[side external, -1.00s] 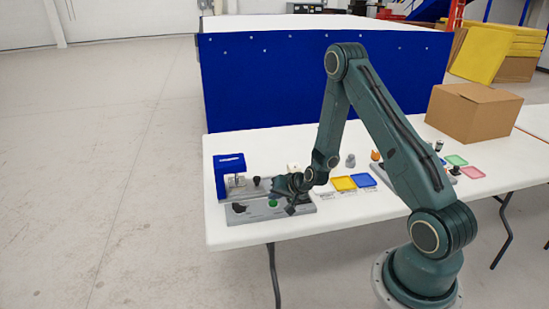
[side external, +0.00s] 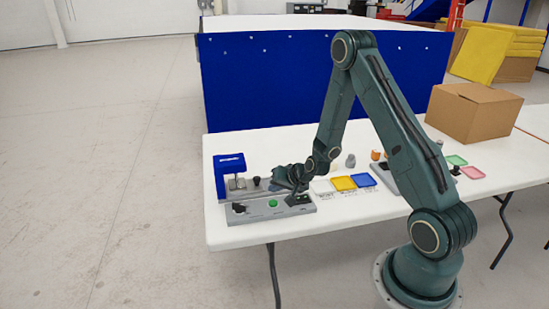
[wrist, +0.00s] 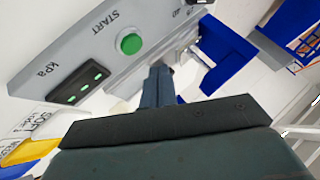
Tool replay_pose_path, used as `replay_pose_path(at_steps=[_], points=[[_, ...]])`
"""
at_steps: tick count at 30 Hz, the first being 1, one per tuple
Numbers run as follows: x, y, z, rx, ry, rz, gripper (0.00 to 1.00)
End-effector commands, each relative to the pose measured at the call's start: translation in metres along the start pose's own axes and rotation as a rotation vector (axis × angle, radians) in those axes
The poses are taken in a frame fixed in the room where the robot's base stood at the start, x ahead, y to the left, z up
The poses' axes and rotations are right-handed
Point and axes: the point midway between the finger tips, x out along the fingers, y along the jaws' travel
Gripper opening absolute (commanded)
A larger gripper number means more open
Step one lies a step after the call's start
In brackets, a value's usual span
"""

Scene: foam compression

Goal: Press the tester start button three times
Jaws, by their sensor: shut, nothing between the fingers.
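The tester's grey control panel (side external: 252,213) lies on the white table, with the green start button (side external: 273,202) near its middle. The wrist view shows the button (wrist: 131,44) uncovered beside the START label, on the panel (wrist: 75,38). My gripper (side external: 277,186) is just behind the panel in the side view, apart from the button. In the wrist view its fingers (wrist: 158,74) are together and empty, to the lower right of the button. Contact with the panel cannot be made out.
The tester's blue press frame (side external: 229,163) stands at the panel's left back, and also shows in the wrist view (wrist: 225,48). Yellow (side external: 343,183) and blue (side external: 364,180) trays lie to the right. A cardboard box (side external: 474,112) stands farther right.

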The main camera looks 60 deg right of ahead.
Motion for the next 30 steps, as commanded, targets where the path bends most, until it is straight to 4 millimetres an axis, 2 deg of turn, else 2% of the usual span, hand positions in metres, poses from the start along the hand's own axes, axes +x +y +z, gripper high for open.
replay_pose_path(at_steps=[10, 30], points=[[-0.015, -0.011, -0.011, -0.001, 0.000, -0.001, 0.00], [-0.015, -0.011, -0.011, 0.000, -0.001, 0.000, 0.00]])
